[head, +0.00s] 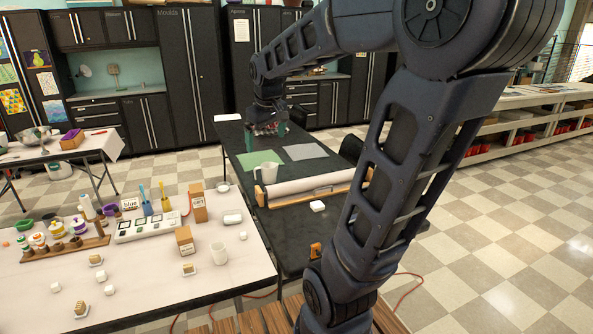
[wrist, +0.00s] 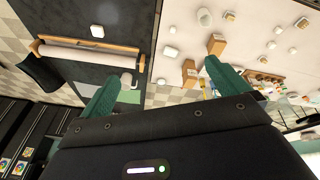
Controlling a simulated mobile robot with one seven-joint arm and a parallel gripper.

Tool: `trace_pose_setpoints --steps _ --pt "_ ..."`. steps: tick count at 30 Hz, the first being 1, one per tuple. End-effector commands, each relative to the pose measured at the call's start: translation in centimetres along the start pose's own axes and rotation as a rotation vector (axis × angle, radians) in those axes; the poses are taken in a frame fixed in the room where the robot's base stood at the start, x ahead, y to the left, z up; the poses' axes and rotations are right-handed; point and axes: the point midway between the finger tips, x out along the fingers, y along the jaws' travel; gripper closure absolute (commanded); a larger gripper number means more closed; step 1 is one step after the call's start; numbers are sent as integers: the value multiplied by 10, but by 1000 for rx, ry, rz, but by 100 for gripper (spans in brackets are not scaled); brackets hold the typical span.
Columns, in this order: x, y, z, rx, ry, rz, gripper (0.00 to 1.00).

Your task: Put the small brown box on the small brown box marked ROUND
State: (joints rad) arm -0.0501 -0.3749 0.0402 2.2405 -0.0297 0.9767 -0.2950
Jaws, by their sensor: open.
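Two small brown boxes stand on the white table at the left in the head view. One box (head: 185,240) is nearer the front and the other box (head: 198,203) stands behind it, beside the white tray. Each has a pale label, but the print is too small to tell which is marked ROUND. The wrist view also shows both, the front box (wrist: 216,44) and the back box (wrist: 190,75), the latter partly near a green finger. My gripper (head: 265,132) is over the far dark table, away from both boxes. Its green fingers (wrist: 160,88) are spread wide with nothing between them.
The white table (head: 150,285) also holds soap bars, small white dishes, a white cup (head: 218,254), bottles and a wooden rack (head: 65,249). The dark table carries a paper roll (head: 310,183), a white mug (head: 267,172) and green and grey mats.

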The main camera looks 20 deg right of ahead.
Motion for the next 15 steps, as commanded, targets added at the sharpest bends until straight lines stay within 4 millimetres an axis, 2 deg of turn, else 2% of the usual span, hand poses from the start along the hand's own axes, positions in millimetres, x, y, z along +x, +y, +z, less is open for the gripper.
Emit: trace_pose_setpoints --steps 1,9,15 --pt "-4 -2 17 34 12 4 0" --pt "-10 -17 97 230 60 12 0" --pt "-5 -27 142 346 88 11 0"
